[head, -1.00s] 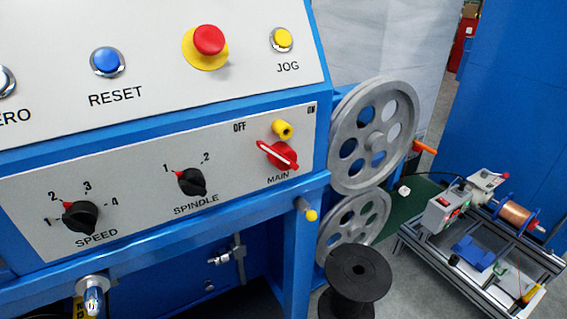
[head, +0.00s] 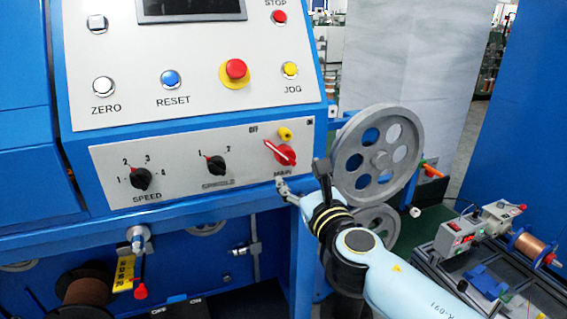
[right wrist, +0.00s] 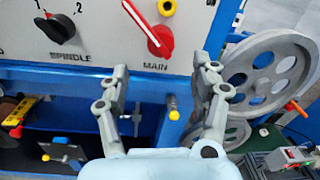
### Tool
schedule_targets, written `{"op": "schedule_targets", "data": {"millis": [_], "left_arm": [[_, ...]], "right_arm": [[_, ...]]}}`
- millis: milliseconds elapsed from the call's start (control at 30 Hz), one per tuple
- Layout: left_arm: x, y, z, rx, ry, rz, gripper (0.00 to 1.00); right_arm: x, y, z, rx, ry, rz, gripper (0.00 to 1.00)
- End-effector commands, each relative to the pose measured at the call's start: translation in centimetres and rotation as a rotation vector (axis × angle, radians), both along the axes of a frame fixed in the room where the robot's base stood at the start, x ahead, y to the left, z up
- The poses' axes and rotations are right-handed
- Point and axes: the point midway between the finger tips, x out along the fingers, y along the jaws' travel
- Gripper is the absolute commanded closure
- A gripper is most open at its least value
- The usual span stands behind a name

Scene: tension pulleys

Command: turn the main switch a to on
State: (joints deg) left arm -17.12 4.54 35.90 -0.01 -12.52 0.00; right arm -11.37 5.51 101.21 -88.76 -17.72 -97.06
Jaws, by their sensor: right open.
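The main switch (head: 284,155) is a red knob above the MAIN label on the lower grey panel. Its white line slants up and left toward the OFF mark. In the right wrist view the red switch (right wrist: 160,42) shows between and beyond my two fingers, with nothing touching it. My right gripper (head: 301,178) is below the switch at the panel's lower right, its fingers spread and empty. The wrist view also shows the right gripper (right wrist: 162,78) open. My left gripper is not in view.
A yellow part (head: 285,134) sticks out just above the switch. The spindle knob (head: 216,164) and speed knob (head: 141,178) are to its left. A grey pulley wheel (head: 380,160) stands close at the right. A blue rail (head: 180,219) runs below the panel.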

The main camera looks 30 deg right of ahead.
Motion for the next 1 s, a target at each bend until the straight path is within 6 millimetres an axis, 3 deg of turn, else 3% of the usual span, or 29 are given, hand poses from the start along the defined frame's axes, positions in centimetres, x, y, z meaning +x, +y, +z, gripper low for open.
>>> {"op": "schedule_targets", "data": {"millis": [167, 400, 567, 833, 1000], "left_arm": [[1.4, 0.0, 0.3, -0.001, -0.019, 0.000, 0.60], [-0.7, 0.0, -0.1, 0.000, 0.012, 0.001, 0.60], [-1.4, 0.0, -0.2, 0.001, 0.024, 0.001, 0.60], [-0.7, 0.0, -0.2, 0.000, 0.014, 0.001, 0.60], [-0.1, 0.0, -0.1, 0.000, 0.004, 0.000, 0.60]], "right_arm": [[3.6, -1.1, 0.1, 0.001, -0.001, -0.001, 0.36], [7.4, -2.2, -0.1, 0.002, 0.000, -0.001, 0.36], [8.5, -2.5, -0.1, 0.003, 0.002, -0.001, 0.36], [8.6, -2.6, -0.1, 0.004, 0.002, -0.001, 0.36], [8.6, -2.6, -0.1, 0.004, 0.002, -0.001, 0.57]]}}
